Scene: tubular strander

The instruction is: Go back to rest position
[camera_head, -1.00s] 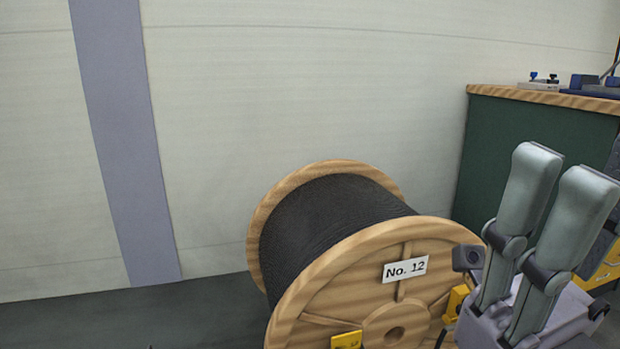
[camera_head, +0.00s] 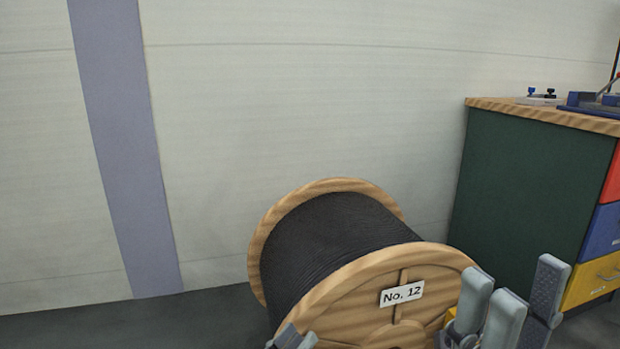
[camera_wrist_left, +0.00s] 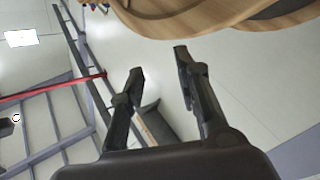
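Only the fingertips of my left gripper (camera_head: 291,338) show at the bottom edge of the head view, in front of the reel. In the left wrist view its two dark fingers (camera_wrist_left: 160,72) stand apart with nothing between them. My right gripper (camera_head: 520,308) is low at the right in the head view, beside the reel's front flange. Its grey fingers point up, with a gap to the dark textured finger, and I see nothing held. Its lower part is cut off by the frame.
A wooden cable reel (camera_head: 345,315) marked "No. 12", wound with black cable (camera_head: 335,245), stands close in front of me. A green cabinet (camera_head: 525,180) with a wooden top and coloured drawers stands at the right. A pale wall (camera_head: 330,90) closes the back. Floor at the left is clear.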

